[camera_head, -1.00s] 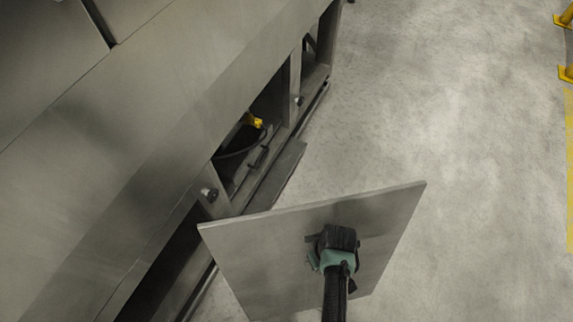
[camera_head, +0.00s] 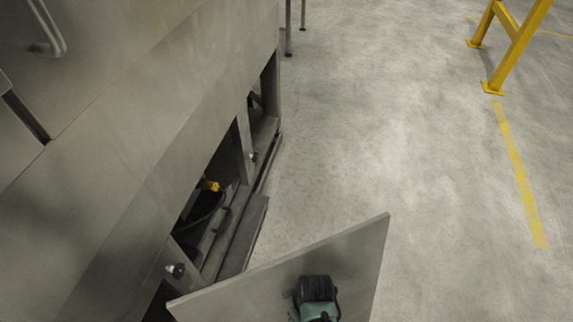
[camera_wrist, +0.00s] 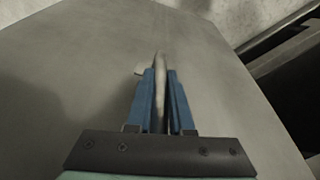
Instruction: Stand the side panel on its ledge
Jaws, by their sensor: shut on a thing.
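The side panel (camera_head: 352,252) is a flat grey metal sheet at the bottom centre of the head view, held tilted in front of the washer's open base. It fills much of the wrist view (camera_wrist: 60,70). My gripper (camera_wrist: 162,85) is shut on the panel's handle, a pale bar between the blue fingers. In the head view my gripper (camera_head: 316,290) is against the panel's face, and its fingertips are hidden. The ledge (camera_head: 246,236) looks like a grey strip low along the washer's open bays, left of and beyond the panel. The panel appears apart from it.
The washer's grey body (camera_head: 150,110) fills the left side. Its open bays show a yellow fitting (camera_head: 210,185), a dark hose and round knobs (camera_head: 175,270). A yellow barrier (camera_head: 510,40) and floor line (camera_head: 520,180) are at right. The concrete floor between is clear.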

